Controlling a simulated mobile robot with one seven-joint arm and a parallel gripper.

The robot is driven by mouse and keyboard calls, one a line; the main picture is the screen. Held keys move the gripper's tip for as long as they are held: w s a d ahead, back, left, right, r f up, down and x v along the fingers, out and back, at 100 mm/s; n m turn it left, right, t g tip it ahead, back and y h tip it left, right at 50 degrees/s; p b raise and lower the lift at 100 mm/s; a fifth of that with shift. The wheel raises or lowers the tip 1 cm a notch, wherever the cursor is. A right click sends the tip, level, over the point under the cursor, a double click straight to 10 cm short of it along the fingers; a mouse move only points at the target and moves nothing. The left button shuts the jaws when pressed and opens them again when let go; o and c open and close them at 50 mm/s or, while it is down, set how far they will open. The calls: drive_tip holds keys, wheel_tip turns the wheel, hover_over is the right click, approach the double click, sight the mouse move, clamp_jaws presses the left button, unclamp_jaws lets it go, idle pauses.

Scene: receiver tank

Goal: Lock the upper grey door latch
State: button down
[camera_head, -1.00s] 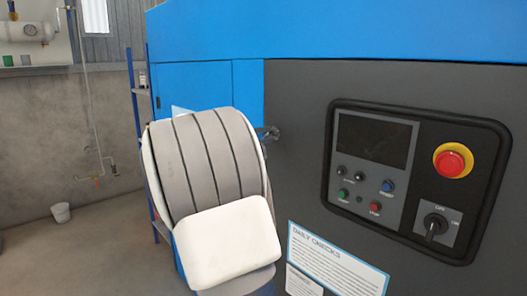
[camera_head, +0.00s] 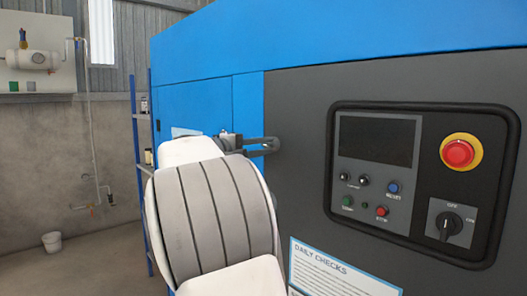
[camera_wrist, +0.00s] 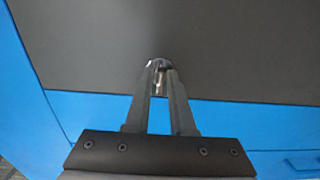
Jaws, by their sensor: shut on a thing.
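The upper grey door latch (camera_wrist: 158,65) is a small, shiny metal piece on the dark grey door (camera_wrist: 230,50), near its edge with the blue panel. My gripper (camera_wrist: 160,78) is shut on the latch, with its two dark fingers meeting around it. In the head view my gripper (camera_head: 274,146) reaches past my white and grey arm to the left edge of the dark grey door. The latch is hidden there by the fingers, and its turn angle is hard to tell.
A control panel (camera_head: 375,140) with a screen and a red emergency button (camera_head: 458,153) is right of my gripper. A daily-checks sign (camera_head: 340,270) is below it.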

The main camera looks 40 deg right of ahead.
idle(0.3)
drive_tip(key=c, duration=0.9)
unclamp_jaws()
drive_tip(key=shift+c, duration=0.2)
drive_tip(key=s+a+p, duration=0.1)
drive_tip(key=a+p, duration=0.1)
drive_tip(key=a, duration=1.5)
drive_tip(key=shift+s+a+p, duration=0.15)
drive_tip(key=shift+a+p, duration=0.05)
drive_tip(key=shift+p, duration=0.15)
